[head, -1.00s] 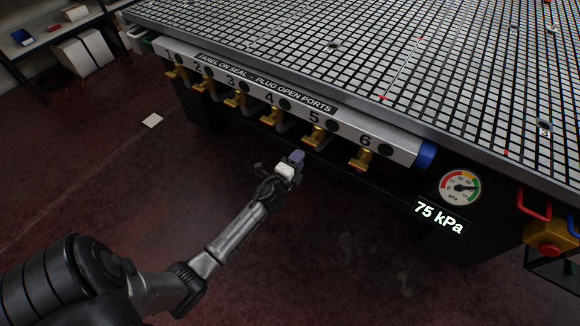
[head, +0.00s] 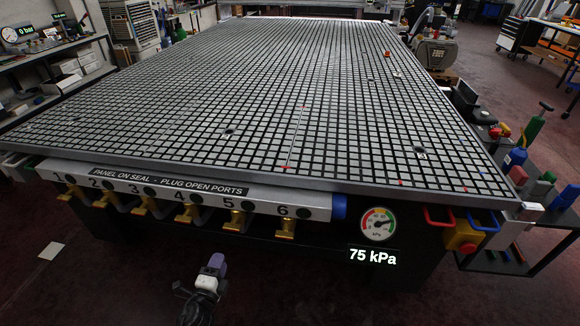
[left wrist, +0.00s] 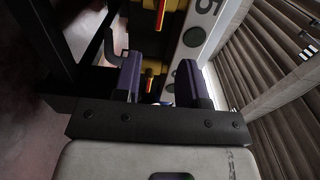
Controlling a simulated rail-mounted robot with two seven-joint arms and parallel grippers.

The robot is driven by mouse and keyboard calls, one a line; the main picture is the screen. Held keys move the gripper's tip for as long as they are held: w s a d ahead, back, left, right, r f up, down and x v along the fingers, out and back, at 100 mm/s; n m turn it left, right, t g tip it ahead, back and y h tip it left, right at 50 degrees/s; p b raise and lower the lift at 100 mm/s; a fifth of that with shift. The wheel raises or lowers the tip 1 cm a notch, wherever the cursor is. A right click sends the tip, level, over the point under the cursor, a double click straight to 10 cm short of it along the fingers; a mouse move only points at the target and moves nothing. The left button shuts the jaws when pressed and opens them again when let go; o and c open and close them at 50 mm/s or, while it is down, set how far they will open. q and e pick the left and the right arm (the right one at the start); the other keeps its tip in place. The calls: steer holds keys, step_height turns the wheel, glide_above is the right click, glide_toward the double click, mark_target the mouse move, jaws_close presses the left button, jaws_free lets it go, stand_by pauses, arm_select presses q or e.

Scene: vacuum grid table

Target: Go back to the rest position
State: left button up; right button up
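My left gripper (head: 217,262) is in front of the table's front edge, below the valve row near valve 5 in the head view. In the left wrist view its two purple-grey fingers (left wrist: 161,80) stand apart with a gap between them. Nothing shows held in that gap; yellow valve parts (left wrist: 152,45) and the panel with the number 5 (left wrist: 201,12) show beyond it. My right gripper is in neither view.
The grid table (head: 262,192) fills the middle. Numbered brass valves (head: 238,219) line its front below a white panel. The gauge (head: 378,224) has a 75 kPa readout (head: 373,257). A tool shelf (head: 500,262) stands at the right.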

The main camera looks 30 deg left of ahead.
arm_select(q)
steer(key=s+a+f+n+g+y, duration=0.2)
steer(key=s+a+n+g+y, duration=0.25)
steer(key=n, duration=0.45)
steer(key=s+d+r+n+g+h+p, duration=0.2)
steer(key=s+d+r+g+h+p, duration=0.15)
steer(key=s+d+r, duration=0.45)
steer(key=s+d+r+n+g+h+p, duration=0.3)
steer(key=s+d+r+h+p, duration=0.15)
steer(key=d, duration=0.75)
steer(key=s+d+r+m+g+h+p, duration=0.1)
steer(key=s+d+r+g+h+p, duration=0.2)
steer(key=s+p, duration=0.55)
step_height(320, 180, up, 38)
steer(key=s+y+p, duration=0.1)
steer(key=p, duration=3.5)
steer(key=shift+s+d, duration=0.15)
steer(key=shift+d, duration=0.1)
steer(key=shift+f, duration=0.1)
